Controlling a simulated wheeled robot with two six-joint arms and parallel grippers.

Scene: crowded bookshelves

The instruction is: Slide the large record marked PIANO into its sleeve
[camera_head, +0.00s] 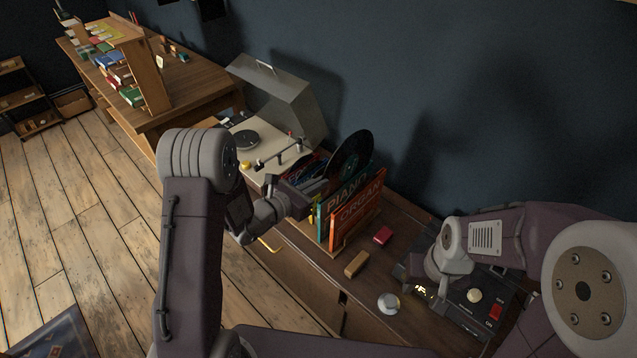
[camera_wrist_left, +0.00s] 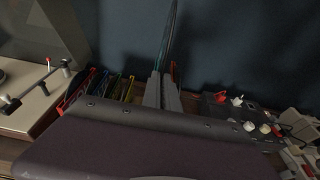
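The large black record (camera_head: 351,156) stands upright above the teal sleeve marked PIANO (camera_head: 346,196), its lower part hidden behind or inside the sleeve. In the left wrist view the record (camera_wrist_left: 170,38) shows edge-on as a thin dark line. My left gripper (camera_head: 318,188) is at the record's left edge. Its two fingers (camera_wrist_left: 162,92) lie close together on either side of the record, apparently shut on it. An orange sleeve marked ORGAN (camera_head: 358,213) stands in front of the PIANO sleeve. My right gripper (camera_head: 428,284) is low over a black device; its fingertips are unclear.
A turntable (camera_head: 247,141) with a raised grey lid (camera_head: 275,95) stands left of the sleeves. Several other sleeves (camera_wrist_left: 112,86) stand beside it. A red block (camera_head: 383,236), a wooden block (camera_head: 356,264), a silver knob (camera_head: 388,303) and a black device (camera_head: 472,310) occupy the cabinet top.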

